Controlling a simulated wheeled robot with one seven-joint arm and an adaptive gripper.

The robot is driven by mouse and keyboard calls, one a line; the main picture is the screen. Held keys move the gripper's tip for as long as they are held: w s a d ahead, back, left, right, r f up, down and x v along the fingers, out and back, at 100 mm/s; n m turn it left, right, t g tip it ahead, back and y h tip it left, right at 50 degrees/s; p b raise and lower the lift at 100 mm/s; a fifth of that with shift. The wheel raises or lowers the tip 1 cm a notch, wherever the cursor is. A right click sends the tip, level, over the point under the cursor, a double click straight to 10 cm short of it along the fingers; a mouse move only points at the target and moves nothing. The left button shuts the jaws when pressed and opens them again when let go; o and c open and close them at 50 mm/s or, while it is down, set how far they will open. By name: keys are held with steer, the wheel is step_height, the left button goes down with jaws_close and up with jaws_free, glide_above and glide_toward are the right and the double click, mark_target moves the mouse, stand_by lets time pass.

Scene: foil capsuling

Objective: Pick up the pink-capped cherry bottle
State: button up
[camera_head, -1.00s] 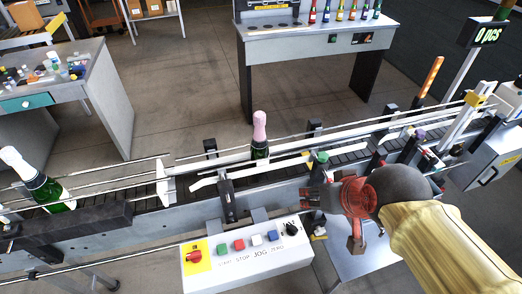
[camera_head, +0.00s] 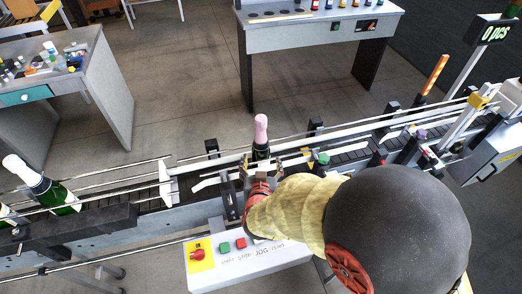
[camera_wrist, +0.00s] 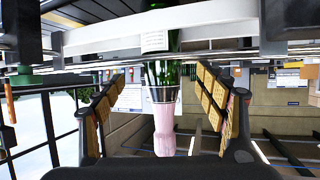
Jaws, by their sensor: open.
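The pink-capped bottle (camera_head: 261,132) stands upright on the conveyor, its dark green glass under a long pink foil cap. My gripper (camera_head: 262,168) is open at the near side of this bottle and covers its lower part in the head view. The wrist view is upside down. There the pink cap (camera_wrist: 165,130) and green neck show between the two spread, padded fingers of my gripper (camera_wrist: 160,98), touching neither finger. I cannot tell how deep the bottle sits between them.
White guide rails (camera_head: 215,180) run along the conveyor beside the bottle. White-capped bottles (camera_head: 42,185) stand on the belt at left. A control box (camera_head: 215,262) with buttons sits in front, partly behind my arm. A green-topped post (camera_head: 322,158) stands just right of the bottle.

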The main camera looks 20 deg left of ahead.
mark_target(261, 155)
steer(key=x, duration=0.3)
steer(key=b+x, duration=0.1)
steer(key=x, duration=0.3)
steer(key=shift+a, duration=0.25)
steer(key=shift+c, duration=0.5)
jaws_close()
stand_by(0.3)
steer(key=shift+r, duration=0.15)
